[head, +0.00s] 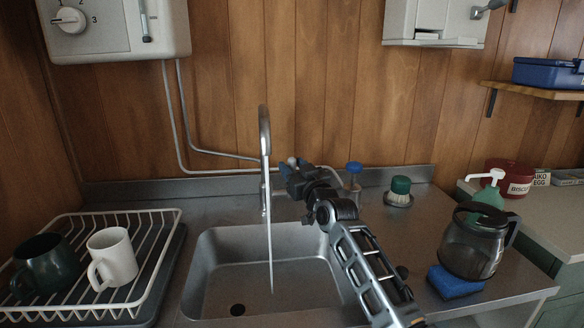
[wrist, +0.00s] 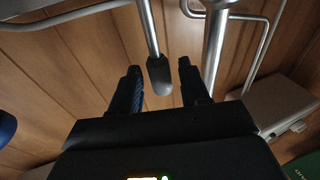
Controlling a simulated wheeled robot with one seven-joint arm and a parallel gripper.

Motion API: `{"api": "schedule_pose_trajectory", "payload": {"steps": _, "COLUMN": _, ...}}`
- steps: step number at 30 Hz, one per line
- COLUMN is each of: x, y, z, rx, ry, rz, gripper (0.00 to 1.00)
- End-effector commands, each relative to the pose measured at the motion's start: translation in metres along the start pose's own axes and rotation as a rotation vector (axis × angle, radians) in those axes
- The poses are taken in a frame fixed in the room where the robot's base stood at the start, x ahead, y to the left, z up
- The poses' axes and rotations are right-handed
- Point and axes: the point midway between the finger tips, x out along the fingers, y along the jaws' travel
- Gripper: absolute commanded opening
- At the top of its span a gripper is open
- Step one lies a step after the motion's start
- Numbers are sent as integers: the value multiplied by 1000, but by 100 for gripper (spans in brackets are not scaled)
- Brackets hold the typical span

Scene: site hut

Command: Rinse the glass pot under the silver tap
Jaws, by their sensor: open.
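The glass pot (head: 468,250), with a black lid and handle, stands upright on the steel top right of the basin, apart from my gripper. The silver tap (head: 264,128) rises behind the basin, and a thin stream of water (head: 270,245) falls from it into the sink. My gripper (head: 290,166) is open beside the tap, just right of its neck. In the wrist view my fingers (wrist: 159,68) stand apart on either side of the rounded end of a grey metal bar (wrist: 160,78), which looks like the tap's lever; contact is unclear.
A blue sponge (head: 454,282) lies against the pot's front left, with a green pump bottle (head: 488,194) behind the pot. A blue-capped bottle (head: 354,180) and green-topped brush (head: 399,190) stand behind the basin (head: 215,262). A white rack (head: 160,222) with two mugs is left.

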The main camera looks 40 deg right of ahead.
Motion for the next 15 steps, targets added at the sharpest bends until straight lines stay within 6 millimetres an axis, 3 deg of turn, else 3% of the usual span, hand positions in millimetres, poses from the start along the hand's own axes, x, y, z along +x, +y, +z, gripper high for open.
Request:
{"api": "schedule_pose_trajectory", "payload": {"steps": 9, "x": -50, "y": 0, "z": 3, "rx": 2, "ry": 0, "rz": 1, "gripper": 46}}
{"api": "schedule_pose_trajectory", "payload": {"steps": 15, "x": -65, "y": 0, "z": 1, "rx": 0, "ry": 0, "rz": 1, "gripper": 46}}
